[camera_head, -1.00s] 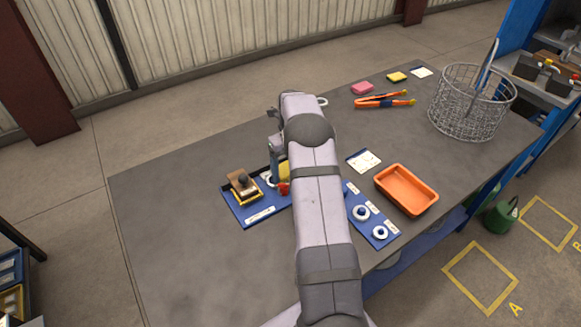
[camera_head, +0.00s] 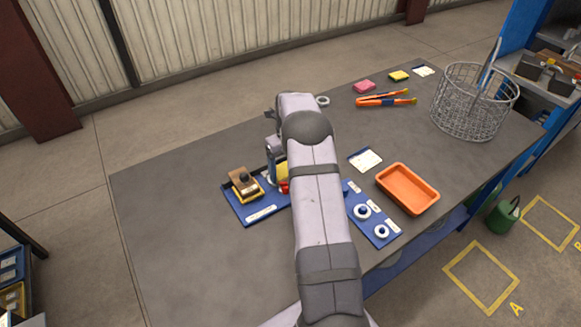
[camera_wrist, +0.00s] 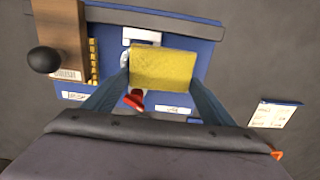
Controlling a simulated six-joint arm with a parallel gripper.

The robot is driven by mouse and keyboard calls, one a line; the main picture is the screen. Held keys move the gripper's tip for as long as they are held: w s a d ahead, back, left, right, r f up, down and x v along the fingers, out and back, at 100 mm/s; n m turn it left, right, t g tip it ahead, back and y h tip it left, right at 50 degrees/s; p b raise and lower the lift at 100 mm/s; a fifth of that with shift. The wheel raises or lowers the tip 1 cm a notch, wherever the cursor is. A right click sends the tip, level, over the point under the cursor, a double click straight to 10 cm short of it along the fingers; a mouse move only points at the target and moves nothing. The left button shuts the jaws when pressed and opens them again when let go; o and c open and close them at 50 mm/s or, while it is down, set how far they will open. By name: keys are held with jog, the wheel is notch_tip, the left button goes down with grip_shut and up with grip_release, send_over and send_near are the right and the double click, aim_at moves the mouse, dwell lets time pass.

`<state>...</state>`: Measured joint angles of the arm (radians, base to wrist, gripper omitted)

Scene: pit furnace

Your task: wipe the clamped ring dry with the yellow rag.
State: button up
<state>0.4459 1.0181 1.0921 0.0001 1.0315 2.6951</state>
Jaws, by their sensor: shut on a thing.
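The yellow rag (camera_wrist: 163,68) is a rectangular pad held between the two fingers of my gripper (camera_wrist: 162,76), over the blue fixture board (camera_wrist: 205,45). A strip of the rag (camera_head: 282,172) shows beside my arm in the head view. A red clamp handle (camera_wrist: 134,101) sticks out just below the rag; it also shows in the head view (camera_head: 283,187). The clamped ring is mostly hidden by the rag and fingers; a small pale curved edge at the rag's left may be part of it. I cannot tell whether rag and ring touch.
A wooden block with a black knob (camera_head: 243,182) stands on the board's left. Loose rings (camera_head: 363,211) lie on the blue board at right. An orange tray (camera_head: 407,188), orange tongs (camera_head: 385,98) and a wire basket (camera_head: 474,103) are farther right. The table's left side is clear.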

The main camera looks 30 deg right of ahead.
jog(key=shift+a, duration=0.35)
jog(key=shift+d, duration=0.2)
jog(key=shift+d+f, duration=0.1)
jog(key=shift+d, duration=0.75)
jog(key=shift+a, duration=0.15)
jog(key=shift+s+a+f, duration=0.1)
jog(key=shift+a, duration=0.85)
jog(key=shift+d, duration=0.1)
dwell(0.3)
jog(key=shift+d, duration=1)
